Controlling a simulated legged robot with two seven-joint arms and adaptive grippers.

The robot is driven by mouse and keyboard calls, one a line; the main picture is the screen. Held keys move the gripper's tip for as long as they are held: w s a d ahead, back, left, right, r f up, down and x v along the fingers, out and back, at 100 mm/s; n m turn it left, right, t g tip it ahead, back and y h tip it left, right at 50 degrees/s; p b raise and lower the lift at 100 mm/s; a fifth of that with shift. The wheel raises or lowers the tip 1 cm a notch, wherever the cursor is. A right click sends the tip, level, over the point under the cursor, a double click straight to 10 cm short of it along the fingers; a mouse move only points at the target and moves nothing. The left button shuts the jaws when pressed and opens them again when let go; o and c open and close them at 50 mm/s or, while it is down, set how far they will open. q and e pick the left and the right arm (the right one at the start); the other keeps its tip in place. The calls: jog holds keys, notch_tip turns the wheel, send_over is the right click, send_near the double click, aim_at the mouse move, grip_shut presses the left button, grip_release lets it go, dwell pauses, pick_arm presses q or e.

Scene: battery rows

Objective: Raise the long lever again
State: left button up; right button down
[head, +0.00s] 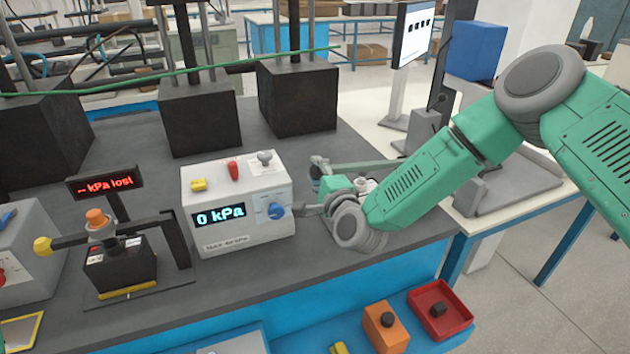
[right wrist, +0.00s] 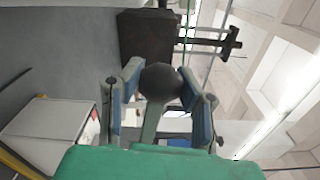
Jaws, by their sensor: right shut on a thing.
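My right gripper (head: 320,172) is beyond the right side of the white box, above the far right part of the bench. In the right wrist view, the blue-padded fingers of this gripper (right wrist: 158,88) are shut on a dark round knob (right wrist: 160,82). A grey-green bar (right wrist: 151,122) runs from the knob toward my palm; it looks like the long lever. In the head view, a grey-green bar (head: 375,166) shows behind my right gripper, and the knob is hidden there. My left gripper is not in view.
The white box (head: 240,180) reads 0 kPa and has a blue dial (head: 276,211). A battery fixture (head: 120,265) with a yellow-knobbed arm (head: 42,246) and a red display (head: 105,183) stands left. Black blocks (head: 298,98) line the back.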

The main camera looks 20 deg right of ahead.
jog(key=r+m, duration=0.1)
jog(key=r, duration=0.1)
jog(key=d+r+m, duration=0.1)
jog(key=r, duration=0.2)
jog(key=d+r+m, duration=0.1)
jog(key=r, duration=0.1)
jog(key=shift+w+d+r+m, duration=0.15)
jog(key=shift+d+r+m, duration=0.15)
jog(key=shift+r, duration=0.1)
jog(key=d+r+m+b, duration=0.3)
jog(key=d+r+m, duration=0.2)
jog(key=d, duration=0.4)
jog(key=w+d+r+m+b, duration=0.1)
jog(key=d+r+m+b, duration=0.3)
jog(key=d+r+m, duration=0.2)
jog(key=shift+w+d+r, duration=0.2)
jog(key=shift+d+r, duration=0.85)
jog(key=shift+d, duration=0.5)
jog(key=c, duration=1.1)
grip_release()
jog(key=shift+d, duration=0.3)
